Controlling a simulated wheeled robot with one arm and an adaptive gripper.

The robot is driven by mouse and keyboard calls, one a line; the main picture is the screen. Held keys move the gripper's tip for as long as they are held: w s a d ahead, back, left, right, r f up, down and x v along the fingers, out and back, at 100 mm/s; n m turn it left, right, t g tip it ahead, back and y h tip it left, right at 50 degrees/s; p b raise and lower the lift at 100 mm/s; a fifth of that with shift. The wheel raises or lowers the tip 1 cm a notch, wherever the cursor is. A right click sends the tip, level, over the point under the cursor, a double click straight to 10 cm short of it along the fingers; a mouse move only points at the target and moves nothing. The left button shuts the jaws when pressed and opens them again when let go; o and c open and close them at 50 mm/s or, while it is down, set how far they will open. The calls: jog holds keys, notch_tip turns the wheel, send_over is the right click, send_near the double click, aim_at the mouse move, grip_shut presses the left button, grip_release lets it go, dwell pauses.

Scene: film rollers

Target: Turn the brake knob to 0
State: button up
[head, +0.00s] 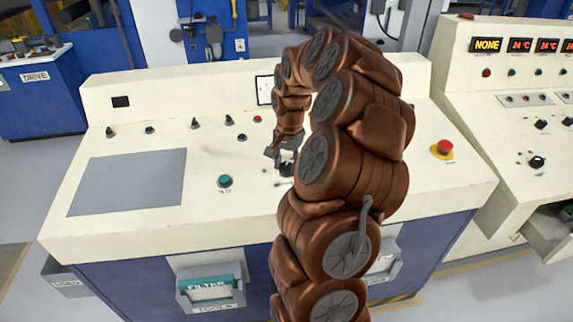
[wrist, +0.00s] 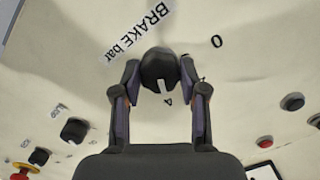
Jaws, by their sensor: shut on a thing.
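The brake knob (wrist: 160,66) is black and round, below a "BRAKE bar" label (wrist: 137,31) in the wrist view. A "0" mark (wrist: 217,41) is printed on the panel to its upper right, and a "4" mark (wrist: 168,101) just below it. The knob's white pointer line (wrist: 162,86) faces the "4", away from the "0". My gripper (wrist: 160,76) is shut on the knob, one finger on each side. In the head view my gripper (head: 284,156) is down at the cream console, and the knob (head: 288,169) shows dark beneath it.
The cream console (head: 120,228) also bears a green button (head: 224,181), a red mushroom button (head: 443,148) on yellow, and several small black knobs. A grey flat panel (head: 130,182) lies at left. A second console (head: 500,110) stands at right. My arm hides the console's middle right.

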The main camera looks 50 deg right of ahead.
jog(key=shift+f, duration=0.1)
jog(key=n+b, duration=0.3)
jog(key=n, duration=0.1)
jog(key=n+b, duration=0.2)
jog(key=n, duration=0.3)
jog(key=shift+n+h+b, duration=0.3)
jog(key=shift+b, duration=0.1)
jog(key=n, duration=0.5)
jog(key=shift+g, duration=0.3)
jog(key=n, duration=0.5)
jog(key=shift+r+h, duration=0.2)
jog(key=shift+h, duration=0.1)
jog(key=o, duration=1.1)
jog(key=shift+o, duration=0.2)
